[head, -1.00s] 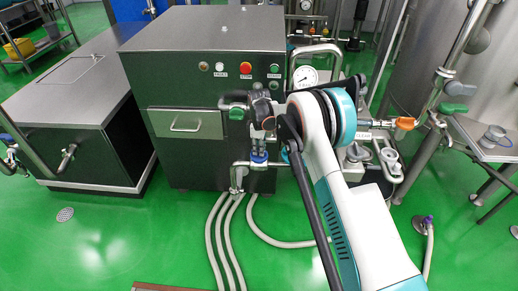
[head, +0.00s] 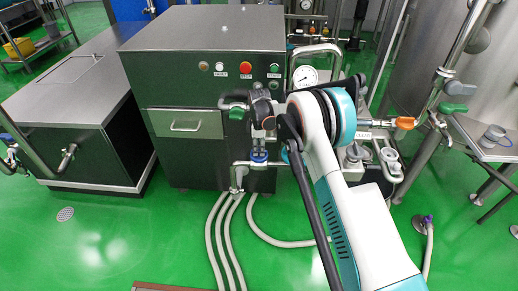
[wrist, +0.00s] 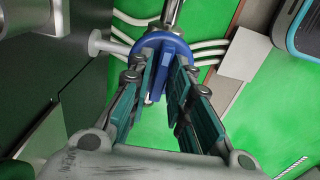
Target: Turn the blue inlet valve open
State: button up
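The blue inlet valve (head: 259,155) sits on a pipe at the front right of the dark steel cabinet in the head view. In the wrist view its round blue handle (wrist: 166,48) with a raised middle ridge lies straight ahead of the fingertips. My gripper (wrist: 165,75) is open, its two green-padded fingers apart on either side of the ridge, with a gap showing between them. I cannot tell whether the pads touch the handle. In the head view my gripper (head: 259,141) points down just above the valve, and its fingers are small and partly hidden.
The dark cabinet (head: 210,60) stands close behind and left of the valve. A green-handled valve (head: 237,113) is just up and left. Pale hoses (head: 222,235) run down to the green floor. An orange-handled valve (head: 404,123) and pressure gauge (head: 305,77) are to the right.

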dwell(0.3)
notch_tip(320, 180, up, 12)
dwell(0.5)
dwell(0.3)
jog(key=s+d+r+m+t, duration=0.1)
jog(key=s+d+r+m, duration=0.3)
jog(key=r, duration=0.4)
jog(key=s+d+r+m+t, duration=0.1)
jog(key=s+d+r, duration=0.4)
jog(key=s+r, duration=0.25)
jog(key=s+d+r+m+t, duration=0.1)
jog(key=s+d+r+m, duration=0.3)
jog(key=r, duration=0.4)
jog(key=s+d+r+m+t, duration=0.1)
jog(key=s+d+m, duration=0.15)
jog(key=s, duration=0.55)
jog(key=s+d+r+m+t, duration=0.1)
jog(key=s+d+r, duration=0.15)
jog(key=s, duration=0.45)
jog(key=s+d+f+m+t, duration=0.1)
jog(key=s+d+f+m, duration=0.1)
jog(key=s, duration=0.4)
jog(key=s+d+f+m+t, duration=0.1)
jog(key=s+d+f+m, duration=0.1)
jog(key=s, duration=0.5)
notch_tip(320, 180, down, 2)
jog(key=shift+s+d+f+m, duration=0.1)
jog(key=shift+s+d+m, duration=0.15)
jog(key=shift+m, duration=0.4)
